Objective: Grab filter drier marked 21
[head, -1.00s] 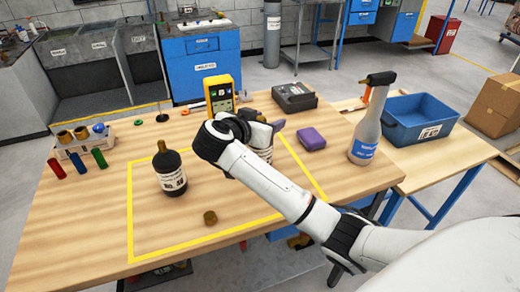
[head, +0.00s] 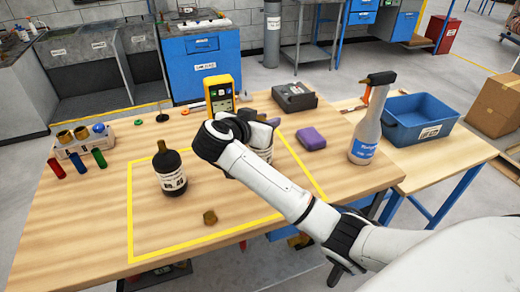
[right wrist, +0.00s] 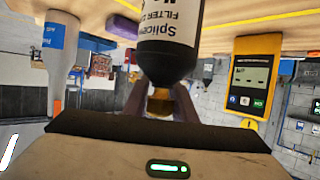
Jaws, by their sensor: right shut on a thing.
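A dark filter drier with a white label (head: 263,154) stands at the right of the yellow outline, largely hidden behind my right gripper. In the right wrist view this filter drier (right wrist: 170,30) appears inverted, with "FILTER" on its label; its number is cut off. My right gripper (right wrist: 173,103) is shut on its brass neck. A second dark filter drier (head: 170,174) with a brass top stands upright at the left inside the outline; its number is too small to read. My left gripper is not in view.
A small brass piece (head: 210,217) lies inside the outline. A yellow meter (head: 220,95), purple block (head: 311,138), dark device (head: 294,97) and spray bottle (head: 368,125) stand around. A blue bin (head: 425,118) is at right, a fittings rack (head: 80,138) at left. The front left tabletop is clear.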

